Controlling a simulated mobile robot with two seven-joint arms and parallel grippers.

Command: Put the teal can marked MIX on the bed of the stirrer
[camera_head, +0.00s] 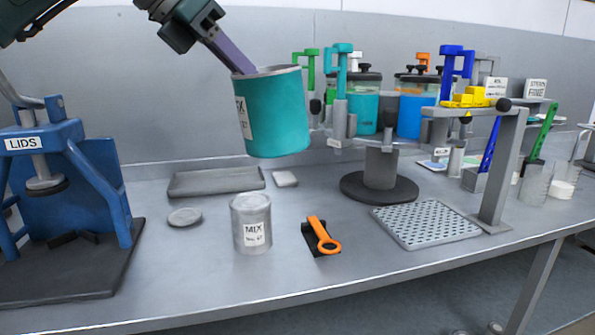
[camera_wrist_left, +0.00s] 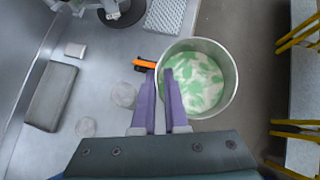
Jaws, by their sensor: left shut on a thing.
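The teal can (camera_head: 280,115) marked MIX hangs in the air above the bench, slightly tilted. My left gripper (camera_head: 247,71) is shut on its rim at the upper left. In the left wrist view the purple fingers of my gripper (camera_wrist_left: 160,74) pinch the near wall of the can (camera_wrist_left: 228,68), which is open and holds green and white swirled contents. The stirrer (camera_head: 500,160) has a grey post, an overhead arm and a perforated bed (camera_head: 425,224). The bed is bare and lies right of the can. My right gripper is out of view.
A grey can (camera_head: 252,235) also marked MIX stands on the bench below. An orange tool (camera_head: 323,235) lies between it and the stirrer. A carousel (camera_head: 380,170) with jars stands behind the bed. A blue LIDS press (camera_head: 60,190) is at left.

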